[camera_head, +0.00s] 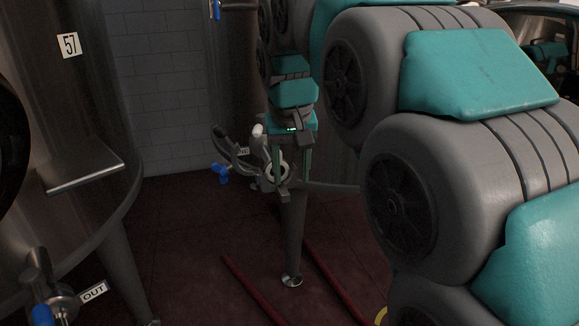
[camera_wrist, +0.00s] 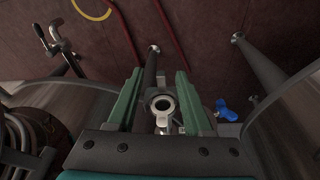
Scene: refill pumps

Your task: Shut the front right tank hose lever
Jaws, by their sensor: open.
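My gripper (camera_head: 287,182) points down beside a tank outlet in the head view, its two green fingers apart. In the wrist view the fingers of my gripper (camera_wrist: 159,75) stand either side of a round metal fitting (camera_wrist: 161,104); I cannot tell whether they touch it. The same ring-shaped fitting (camera_head: 268,172) shows partly behind the fingers in the head view. A blue lever (camera_head: 220,172) hangs left of my gripper, near a partly hidden OUT label. A blue lever also shows right of the fingers in the wrist view (camera_wrist: 226,111). My fingers are clear of it.
A steel tank marked 57 (camera_head: 95,110) stands at the left, with another blue lever (camera_head: 42,314) and an OUT label (camera_head: 94,291). A metal leg (camera_head: 292,235) stands below my gripper. Red bars (camera_head: 250,290) lie on the dark red floor, which has open room.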

